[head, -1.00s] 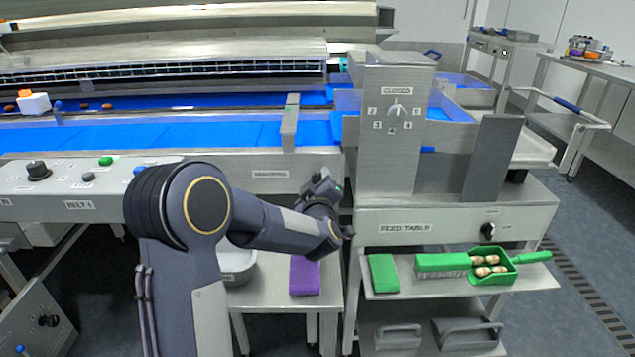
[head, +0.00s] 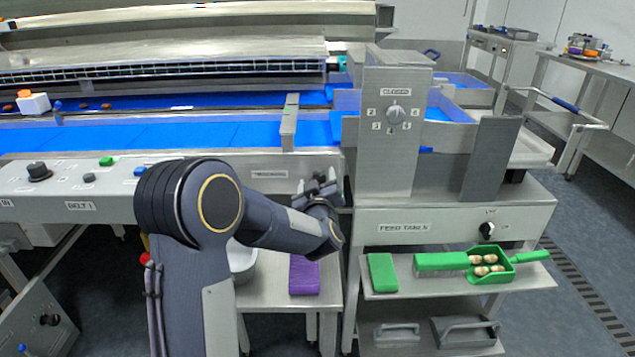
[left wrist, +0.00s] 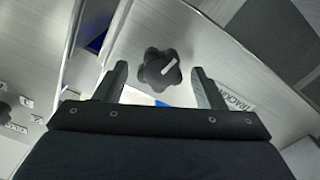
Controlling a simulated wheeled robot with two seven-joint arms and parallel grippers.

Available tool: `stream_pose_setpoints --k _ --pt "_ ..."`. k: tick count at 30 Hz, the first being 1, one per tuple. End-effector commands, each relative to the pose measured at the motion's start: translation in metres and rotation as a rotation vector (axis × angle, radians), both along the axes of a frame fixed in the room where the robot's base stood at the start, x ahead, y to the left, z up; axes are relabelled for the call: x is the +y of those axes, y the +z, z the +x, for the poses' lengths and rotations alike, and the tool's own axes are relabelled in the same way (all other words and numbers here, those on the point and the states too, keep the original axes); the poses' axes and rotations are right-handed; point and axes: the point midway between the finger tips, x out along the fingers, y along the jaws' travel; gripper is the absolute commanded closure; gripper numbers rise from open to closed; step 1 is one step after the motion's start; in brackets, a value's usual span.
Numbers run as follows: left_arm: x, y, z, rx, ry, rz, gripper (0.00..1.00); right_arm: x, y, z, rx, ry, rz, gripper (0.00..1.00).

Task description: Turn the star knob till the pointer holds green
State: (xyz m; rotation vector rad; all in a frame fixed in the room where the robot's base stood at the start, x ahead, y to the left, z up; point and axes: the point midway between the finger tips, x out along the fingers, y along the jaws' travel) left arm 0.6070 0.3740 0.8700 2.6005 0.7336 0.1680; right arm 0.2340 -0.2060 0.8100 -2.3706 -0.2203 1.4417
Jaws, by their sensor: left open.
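The star knob (left wrist: 158,68) is black and lobed with a white line on its face, on a pale metal panel in the left wrist view. My left gripper (head: 320,184) is open. In the left wrist view its two fingers (left wrist: 160,88) stand on either side of the knob, with gaps on both sides; I cannot tell if the tips reach its depth. In the head view the gripper is at the right end of the conveyor's front panel, and I cannot make out the knob there.
A label (left wrist: 238,103), partly hidden by a finger, is beside the knob. The feed table (head: 455,222) stands close right of my gripper, with a metal housing (head: 385,165) on it. A purple block (head: 304,275) lies on a lower shelf. Blue belts (head: 200,135) run behind.

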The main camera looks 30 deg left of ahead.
Motion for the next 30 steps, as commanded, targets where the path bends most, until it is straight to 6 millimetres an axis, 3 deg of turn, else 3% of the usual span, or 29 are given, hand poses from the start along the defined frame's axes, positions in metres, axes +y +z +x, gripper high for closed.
stream_pose_setpoints --k 5,18,30 --pt "-0.004 0.0 -0.006 -0.001 -0.001 -0.001 0.37 0.0 0.0 0.0 0.0 0.0 0.0 1.0" --pt "-0.038 0.0 -0.061 -0.001 -0.001 -0.001 0.37 0.0 0.001 0.0 0.0 0.0 0.0 1.0" --pt "-0.041 0.0 -0.067 0.0 0.0 0.0 0.37 0.0 0.001 0.0 0.0 0.0 0.0 1.0"
